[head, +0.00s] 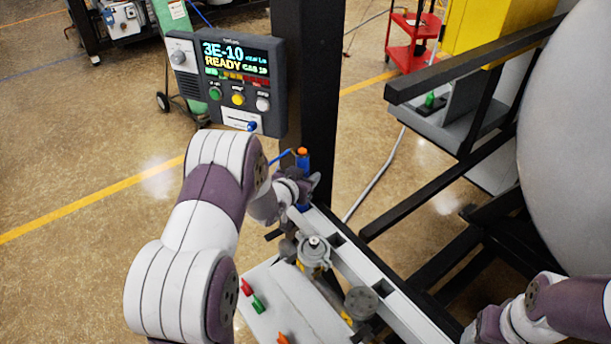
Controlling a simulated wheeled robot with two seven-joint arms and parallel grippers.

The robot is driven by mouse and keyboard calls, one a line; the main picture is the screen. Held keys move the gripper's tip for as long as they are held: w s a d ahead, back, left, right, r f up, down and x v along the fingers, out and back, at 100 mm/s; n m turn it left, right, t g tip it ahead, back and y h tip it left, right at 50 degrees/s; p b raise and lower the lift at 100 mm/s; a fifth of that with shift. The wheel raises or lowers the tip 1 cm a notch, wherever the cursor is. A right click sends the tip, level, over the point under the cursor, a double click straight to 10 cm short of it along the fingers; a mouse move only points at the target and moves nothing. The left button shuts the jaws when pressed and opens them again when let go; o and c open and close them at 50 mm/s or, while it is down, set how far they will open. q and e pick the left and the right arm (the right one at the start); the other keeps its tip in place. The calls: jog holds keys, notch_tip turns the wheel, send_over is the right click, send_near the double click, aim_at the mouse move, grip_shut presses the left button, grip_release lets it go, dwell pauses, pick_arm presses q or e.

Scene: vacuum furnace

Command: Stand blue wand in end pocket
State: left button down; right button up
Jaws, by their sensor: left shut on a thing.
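The blue wand (302,163) has an orange tip and stands about upright beside the black post. My left gripper (302,188) is shut on its lower part, at the far end of the pale rail (358,262). Dark square pockets show along the rail, one of them (337,240) nearer than the wand. The wand's lower end and the pocket at the rail's far end are hidden by the gripper, so I cannot tell whether the wand is inside. My right arm shows at the lower right; its fingertips cannot be made out.
A control panel (232,85) is fixed to the black post (308,60). Metal fittings (315,252) stand beside the rail. Red and green pieces (252,296) lie on a white surface (285,300). Black frame bars and a large grey vessel (570,150) fill the right side.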

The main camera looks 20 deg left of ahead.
pick_arm(q)
jog(key=shift+f, duration=0.1)
dwell(0.6)
jog(key=c, duration=0.6)
grip_release()
jog(key=b+v, duration=0.2)
jog(key=v, duration=1)
jog(key=shift+s, duration=0.35)
